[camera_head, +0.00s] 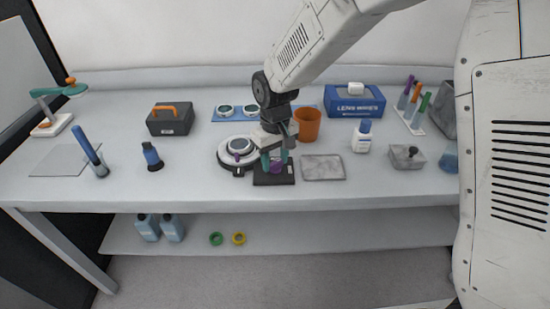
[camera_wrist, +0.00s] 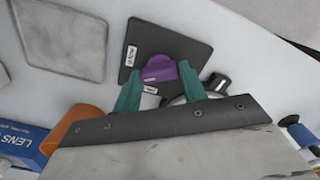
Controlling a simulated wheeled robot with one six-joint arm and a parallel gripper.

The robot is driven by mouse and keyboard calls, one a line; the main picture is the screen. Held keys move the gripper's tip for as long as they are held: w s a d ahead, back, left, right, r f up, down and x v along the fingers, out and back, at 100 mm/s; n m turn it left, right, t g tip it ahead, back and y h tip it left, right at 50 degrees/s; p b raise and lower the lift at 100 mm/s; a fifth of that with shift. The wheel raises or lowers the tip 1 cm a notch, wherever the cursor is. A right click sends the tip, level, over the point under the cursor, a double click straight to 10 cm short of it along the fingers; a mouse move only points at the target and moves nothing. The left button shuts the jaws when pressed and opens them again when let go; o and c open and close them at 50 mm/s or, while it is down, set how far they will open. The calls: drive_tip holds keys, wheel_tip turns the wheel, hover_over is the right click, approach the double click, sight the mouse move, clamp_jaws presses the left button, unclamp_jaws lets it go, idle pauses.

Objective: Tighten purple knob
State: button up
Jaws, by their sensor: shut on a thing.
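The purple knob (camera_wrist: 160,69) sits on a dark square plate (camera_wrist: 178,40) with small white labels. In the head view the knob (camera_head: 277,169) shows low between the fingers, and the plate (camera_head: 274,180) lies near the table's front. My gripper (camera_wrist: 160,80) points down at the plate, its teal fingers on either side of the knob and shut on it. It also shows in the head view (camera_head: 275,162). The fingers hide part of the knob. The round white interferometer (camera_head: 226,158) with a dark-rimmed top stands just left of the plate.
A grey slab (camera_head: 322,167) lies close right of the plate. An orange cup (camera_head: 308,124) stands behind the gripper. A white bottle (camera_head: 362,138), a grey block (camera_head: 408,160) and a blue lens-wipes box (camera_head: 340,105) are farther right. A blue-capped dark holder (camera_head: 152,158) stands left.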

sight(275, 162)
drive_tip(key=m, duration=0.5)
drive_tip(key=shift+m, duration=0.3)
idle(0.5)
drive_tip(key=o, duration=1)
wheel_tip(275, 162, up, 8)
drive_tip(key=shift+f, duration=0.1)
